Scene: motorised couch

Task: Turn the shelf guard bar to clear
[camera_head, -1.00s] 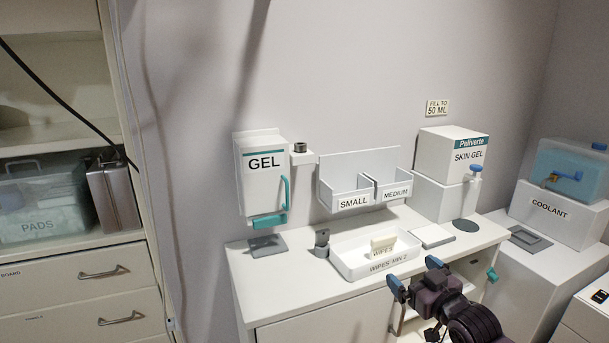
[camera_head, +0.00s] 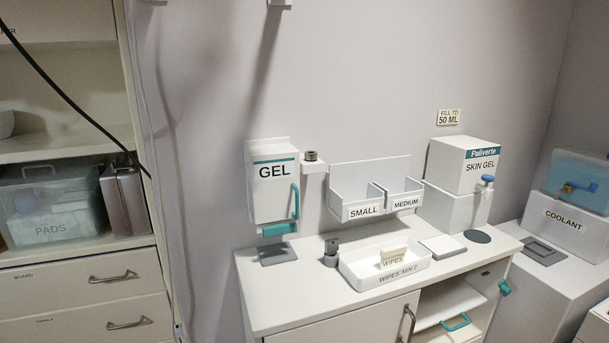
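No shelf guard bar can be told for certain. The white cabinet (camera_head: 262,306) has an open shelf (camera_head: 440,310) at its right front. A teal handle-shaped piece (camera_head: 457,322) shows low in that opening. A small teal piece (camera_head: 504,287) sits at the cabinet's right front edge, by a small dark label. I cannot tell whether either is part of the guard bar. Neither of my grippers is in view.
A GEL dispenser (camera_head: 271,190) and SMALL and MEDIUM bins (camera_head: 364,212) hang on the wall. A COOLANT unit (camera_head: 565,222) stands right.

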